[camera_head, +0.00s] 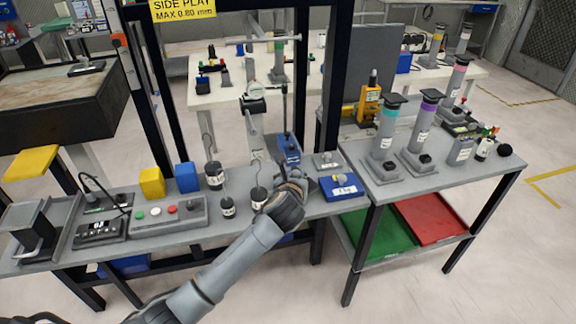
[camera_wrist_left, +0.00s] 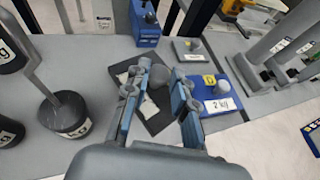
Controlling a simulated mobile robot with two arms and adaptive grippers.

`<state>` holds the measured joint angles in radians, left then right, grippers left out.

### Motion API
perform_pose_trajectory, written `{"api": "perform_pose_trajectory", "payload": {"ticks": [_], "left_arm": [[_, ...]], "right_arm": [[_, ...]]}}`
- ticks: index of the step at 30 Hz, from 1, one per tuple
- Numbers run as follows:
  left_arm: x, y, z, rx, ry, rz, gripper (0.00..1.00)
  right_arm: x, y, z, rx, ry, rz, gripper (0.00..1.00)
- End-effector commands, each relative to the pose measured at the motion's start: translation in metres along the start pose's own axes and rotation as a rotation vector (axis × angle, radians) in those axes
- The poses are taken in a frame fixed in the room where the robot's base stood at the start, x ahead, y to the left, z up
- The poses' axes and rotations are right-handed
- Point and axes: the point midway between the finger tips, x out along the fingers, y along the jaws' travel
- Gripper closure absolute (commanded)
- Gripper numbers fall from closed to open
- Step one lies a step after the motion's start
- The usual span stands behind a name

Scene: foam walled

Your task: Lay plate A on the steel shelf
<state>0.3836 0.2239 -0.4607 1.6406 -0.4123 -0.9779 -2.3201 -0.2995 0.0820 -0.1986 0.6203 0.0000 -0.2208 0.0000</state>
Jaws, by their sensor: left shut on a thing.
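My left gripper (camera_head: 294,184) is low over the grey bench (camera_head: 334,207), near its right end. In the left wrist view, its blue-padded fingers (camera_wrist_left: 163,97) are shut on a dark plate (camera_wrist_left: 158,122) by its grey knob. White labels on the dark plate are partly hidden and unreadable. I cannot tell whether it touches the bench. A blue plate (camera_wrist_left: 222,93) marked 2 kg and a grey knobbed plate (camera_wrist_left: 187,57) lie beside it. I cannot tell which is plate A or which surface is the steel shelf. My right gripper is out of view.
Black labelled weights (camera_head: 214,176) stand left of the gripper, and a blue block (camera_head: 287,150) behind it. The right bench (camera_head: 396,189) carries several upright cylinders. Green (camera_head: 376,232) and red (camera_head: 430,219) trays lie on its lower shelf. Dark frame posts (camera_head: 336,60) rise behind.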

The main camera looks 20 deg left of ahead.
Motion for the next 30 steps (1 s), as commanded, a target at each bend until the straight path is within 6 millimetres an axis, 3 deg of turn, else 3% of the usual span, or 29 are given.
{"api": "perform_pose_trajectory", "payload": {"ticks": [8, 16, 27, 28, 30], "left_arm": [[0.008, -0.001, -0.015, -0.003, -0.011, -0.002, 1.0], [0.02, -0.001, -0.045, -0.002, -0.008, -0.002, 1.0], [0.022, -0.001, -0.048, 0.0, -0.011, -0.003, 1.0], [0.022, 0.0, -0.054, 0.001, -0.001, 0.0, 0.73], [0.022, 0.0, -0.053, 0.001, -0.001, 0.0, 0.59]], "right_arm": [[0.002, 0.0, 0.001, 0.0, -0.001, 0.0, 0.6], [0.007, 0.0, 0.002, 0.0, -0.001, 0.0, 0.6], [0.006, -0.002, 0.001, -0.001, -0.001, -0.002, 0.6], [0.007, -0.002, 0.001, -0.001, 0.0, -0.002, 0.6], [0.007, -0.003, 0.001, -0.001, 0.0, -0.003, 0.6]]}}
